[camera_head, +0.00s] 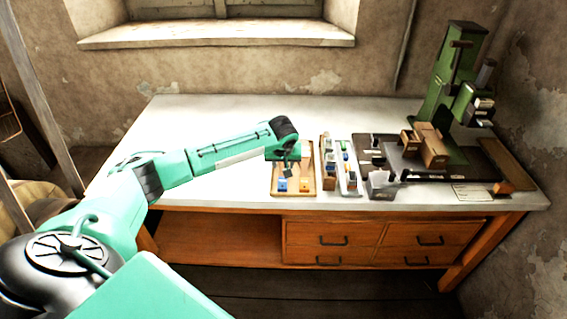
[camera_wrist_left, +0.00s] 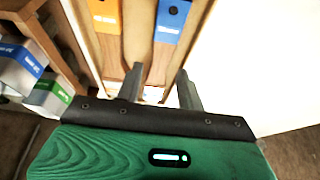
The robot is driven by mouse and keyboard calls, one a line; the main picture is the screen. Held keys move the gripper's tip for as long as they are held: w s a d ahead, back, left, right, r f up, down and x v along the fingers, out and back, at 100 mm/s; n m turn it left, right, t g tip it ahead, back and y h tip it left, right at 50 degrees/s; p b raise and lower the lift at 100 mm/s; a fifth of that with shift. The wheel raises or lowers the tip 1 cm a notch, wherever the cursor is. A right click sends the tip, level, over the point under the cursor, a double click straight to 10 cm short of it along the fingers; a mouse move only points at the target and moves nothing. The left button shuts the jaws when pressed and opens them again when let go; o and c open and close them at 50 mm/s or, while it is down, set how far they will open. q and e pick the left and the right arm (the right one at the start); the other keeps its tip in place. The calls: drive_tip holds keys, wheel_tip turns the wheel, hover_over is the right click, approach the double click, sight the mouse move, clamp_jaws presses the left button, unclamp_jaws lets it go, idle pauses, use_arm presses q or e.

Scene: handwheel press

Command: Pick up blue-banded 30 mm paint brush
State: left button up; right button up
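The blue-banded brush (camera_head: 282,185) lies in a shallow wooden tray (camera_head: 272,193) near the front edge of the table, left of an orange-banded brush (camera_head: 304,185). In the left wrist view the blue band (camera_wrist_left: 173,20) is at the top right and the orange band (camera_wrist_left: 104,16) at the top left. My left gripper (camera_head: 291,167) is over the tray in the head view. Its two fingers (camera_wrist_left: 160,80) are apart, with the wooden part below the blue band near and between their tips. I cannot tell whether they touch it. My right gripper is not in view.
Right of the tray stand narrow holders with small labelled boxes (camera_head: 346,170); some show at the left of the wrist view (camera_wrist_left: 18,62). Further right is a green press (camera_head: 440,95) on a dark base. The white table top (camera_head: 200,120) is clear to the left and behind.

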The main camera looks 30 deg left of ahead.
use_arm(q)
drive_tip(key=x, duration=0.3)
drive_tip(key=shift+a+f+p, duration=0.1)
drive_tip(key=shift+f+p, duration=0.2)
drive_tip(key=shift+f, duration=0.05)
drive_tip(key=shift+w+a+f, duration=0.1)
drive_tip(key=shift+f, duration=0.35)
drive_tip(key=c, duration=0.8)
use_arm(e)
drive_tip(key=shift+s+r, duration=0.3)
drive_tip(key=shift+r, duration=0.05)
use_arm(q)
drive_tip(key=shift+r, duration=0.1)
